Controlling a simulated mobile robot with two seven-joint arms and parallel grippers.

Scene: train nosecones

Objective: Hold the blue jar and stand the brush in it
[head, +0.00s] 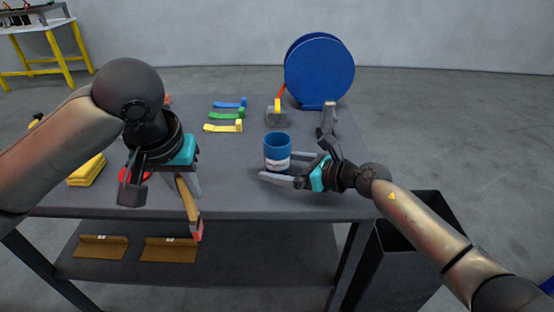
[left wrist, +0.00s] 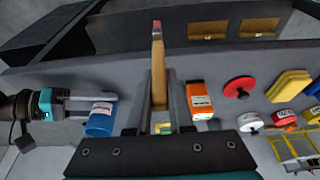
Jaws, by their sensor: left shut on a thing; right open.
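The blue jar (head: 277,146), with a white label band, stands upright on the grey table. My right gripper (head: 278,168) is open at the jar, its fingers reaching in from the right, one in front of it. Whether the fingers touch it I cannot tell. The jar also shows in the left wrist view (left wrist: 101,118), at the right gripper's fingertips. My left gripper (head: 188,184) is shut on the brush (head: 188,203), a wooden-handled thing with a reddish end that points down near the table's front edge. The brush also shows in the left wrist view (left wrist: 158,72).
A large blue disc (head: 320,70) stands at the table's back right. Blue, green and yellow (head: 224,127) pieces lie behind the jar. An orange labelled box (left wrist: 199,100) is beside the left gripper. Yellow cloths (head: 86,170) lie at left. A dark bin (head: 420,225) stands at right.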

